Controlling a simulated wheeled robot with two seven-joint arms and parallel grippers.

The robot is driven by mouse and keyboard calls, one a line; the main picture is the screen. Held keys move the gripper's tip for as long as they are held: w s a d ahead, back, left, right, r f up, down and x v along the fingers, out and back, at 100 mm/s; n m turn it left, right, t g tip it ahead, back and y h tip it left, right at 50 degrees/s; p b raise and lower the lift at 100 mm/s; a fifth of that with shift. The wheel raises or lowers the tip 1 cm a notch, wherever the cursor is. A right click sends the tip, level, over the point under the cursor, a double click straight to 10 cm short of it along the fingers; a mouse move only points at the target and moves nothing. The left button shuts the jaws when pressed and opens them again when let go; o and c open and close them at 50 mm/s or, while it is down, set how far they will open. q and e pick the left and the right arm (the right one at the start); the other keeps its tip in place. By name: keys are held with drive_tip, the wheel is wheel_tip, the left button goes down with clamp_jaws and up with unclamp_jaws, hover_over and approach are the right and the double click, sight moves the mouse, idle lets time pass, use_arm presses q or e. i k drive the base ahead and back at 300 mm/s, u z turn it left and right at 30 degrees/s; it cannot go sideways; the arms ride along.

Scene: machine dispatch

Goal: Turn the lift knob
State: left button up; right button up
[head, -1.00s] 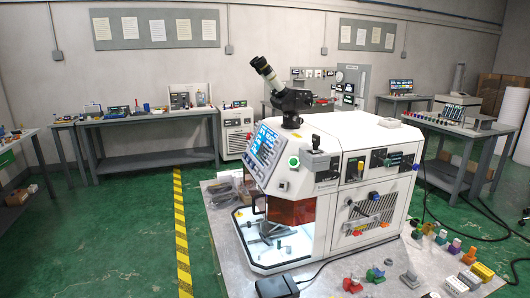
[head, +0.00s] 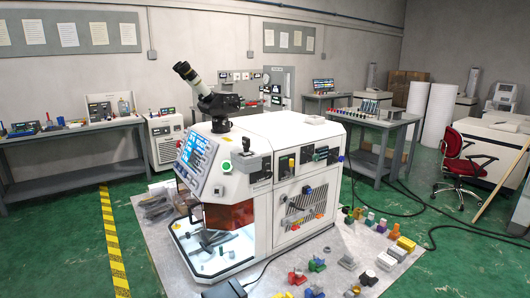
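A white machine (head: 262,178) with a microscope eyepiece (head: 190,76) on top stands on a grey table. Its sloped front has a blue screen (head: 195,149) and a round green button (head: 227,166). A small black stick control (head: 246,146) sits near the front top corner. No label is readable, so I cannot tell which one is the lift knob. Neither of my grippers is in view.
Several small coloured parts, among them a yellow block (head: 406,244), lie on the grey table (head: 350,237) right of the machine. A black box (head: 224,289) with a cable lies at the front edge. A red chair (head: 462,160) stands at right. Green floor is open at left.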

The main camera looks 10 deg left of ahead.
sight(188, 236)
drive_tip(key=z, duration=1.3)
drive_tip(key=k, duration=0.75)
drive_tip(key=u, duration=1.65)
drive_tip(key=i, duration=0.3)
drive_tip(key=u, duration=0.1)
